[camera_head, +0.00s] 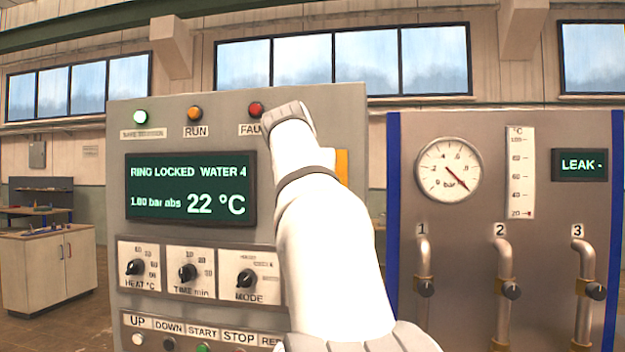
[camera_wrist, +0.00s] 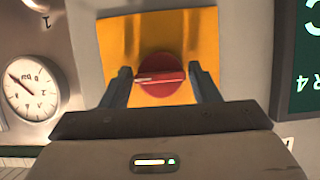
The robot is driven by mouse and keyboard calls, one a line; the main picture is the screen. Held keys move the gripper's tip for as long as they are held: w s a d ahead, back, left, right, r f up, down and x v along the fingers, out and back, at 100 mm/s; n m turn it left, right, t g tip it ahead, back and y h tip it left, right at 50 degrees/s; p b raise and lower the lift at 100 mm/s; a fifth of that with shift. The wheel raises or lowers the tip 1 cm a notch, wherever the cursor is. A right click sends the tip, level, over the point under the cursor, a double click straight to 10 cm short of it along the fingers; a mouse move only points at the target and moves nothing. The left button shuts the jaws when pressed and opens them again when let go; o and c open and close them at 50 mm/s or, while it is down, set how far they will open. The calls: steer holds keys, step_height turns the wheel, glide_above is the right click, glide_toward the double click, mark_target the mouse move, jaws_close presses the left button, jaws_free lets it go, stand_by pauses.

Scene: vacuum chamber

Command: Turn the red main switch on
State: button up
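The red main switch (camera_wrist: 161,75) is a round knob with a raised bar across it, lying roughly horizontal in the wrist view. It sits on a yellow plate (camera_wrist: 117,41). My gripper (camera_wrist: 160,70) is open, with one finger on each side of the knob in the wrist view. A gap shows between each finger and the knob; I cannot tell the depth to it. In the head view only a strip of the yellow plate (camera_head: 342,166) shows, and my arm hides the switch and the gripper's fingers.
The grey control panel (camera_head: 115,210) has lamps, a lit display (camera_head: 190,187) reading 22 °C, three dials and a row of buttons. To the right, a second panel (camera_head: 460,215) carries a gauge (camera_head: 448,170) and pipes with valves. A workbench (camera_head: 48,265) stands far left.

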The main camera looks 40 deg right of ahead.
steer(key=shift+o, duration=1.1)
steer(key=shift+s+r, duration=0.1)
steer(key=b+v, duration=0.1)
steer(key=v, duration=0.7)
steer(key=a+f+n+g+y, duration=0.15)
steer(key=a+f, duration=0.25)
steer(key=f, duration=0.4)
steer(key=a+f+n+y, duration=0.25)
steer(key=a+f, duration=0.25)
steer(key=f, duration=0.4)
steer(key=a+f+n+y, duration=0.2)
steer(key=a+f, duration=0.2)
steer(key=f, duration=0.4)
steer(key=s+a+f+n+g+y, duration=0.1)
steer(key=s+a+f, duration=0.3)
steer(key=f, duration=0.4)
steer(key=s+a+f+n+g+y, duration=0.1)
steer(key=s+a+f, duration=0.3)
steer(key=f, duration=0.5)
steer(key=s+a+f+n+g+y, duration=0.2)
steer(key=s+a+f, duration=0.2)
steer(key=s+f, duration=0.3)
steer(key=shift+f, duration=0.9)
